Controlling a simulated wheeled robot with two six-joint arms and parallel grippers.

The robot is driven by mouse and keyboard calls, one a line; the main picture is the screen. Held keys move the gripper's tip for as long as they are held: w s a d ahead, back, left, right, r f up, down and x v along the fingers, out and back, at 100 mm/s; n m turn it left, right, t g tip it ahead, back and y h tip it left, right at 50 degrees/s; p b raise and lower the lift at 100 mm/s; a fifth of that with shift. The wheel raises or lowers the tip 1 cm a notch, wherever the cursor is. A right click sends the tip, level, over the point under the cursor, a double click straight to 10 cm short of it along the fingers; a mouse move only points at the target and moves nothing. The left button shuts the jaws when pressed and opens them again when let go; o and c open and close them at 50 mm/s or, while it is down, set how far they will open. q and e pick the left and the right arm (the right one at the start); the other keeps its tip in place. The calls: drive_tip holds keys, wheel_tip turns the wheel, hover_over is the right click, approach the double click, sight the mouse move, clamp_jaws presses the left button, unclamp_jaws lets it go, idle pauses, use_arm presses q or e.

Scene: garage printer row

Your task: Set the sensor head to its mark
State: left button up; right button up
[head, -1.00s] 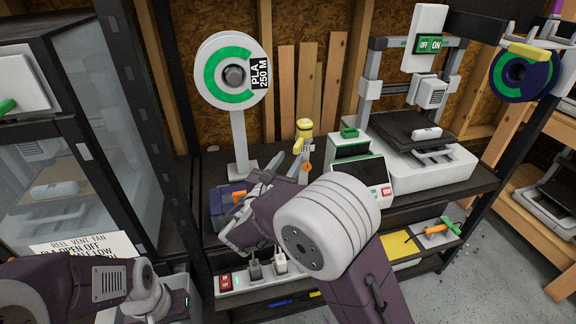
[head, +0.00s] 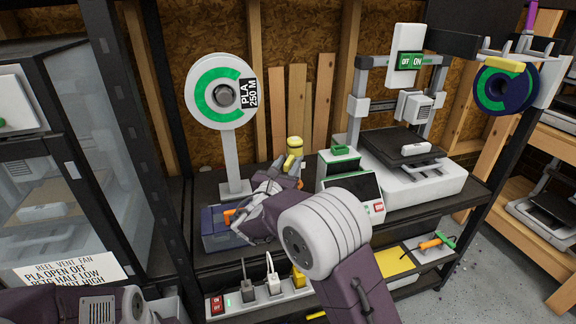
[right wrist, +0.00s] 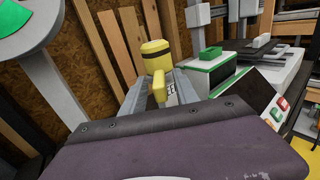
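No part is plainly marked as the sensor head. A yellow-capped post (head: 295,146) with a yellow lever stands on the shelf between the spool stand and the white control box. It also shows in the right wrist view (right wrist: 155,55), with a small lettered label below it, partly hidden. My right gripper (head: 285,168) is at the lever. In the right wrist view its grey fingers (right wrist: 163,92) are apart on either side of the lever; contact cannot be told. My left arm shows at the bottom left, its gripper out of view. I cannot make out the mark.
A PLA spool (head: 221,92) on a stand is left of the post. A blue box (head: 218,238) lies in front of it. The control box (head: 350,188) and a printer (head: 415,185) are close on the right. A power strip (head: 260,292) is below.

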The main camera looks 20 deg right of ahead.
clamp_jaws()
idle(1.3)
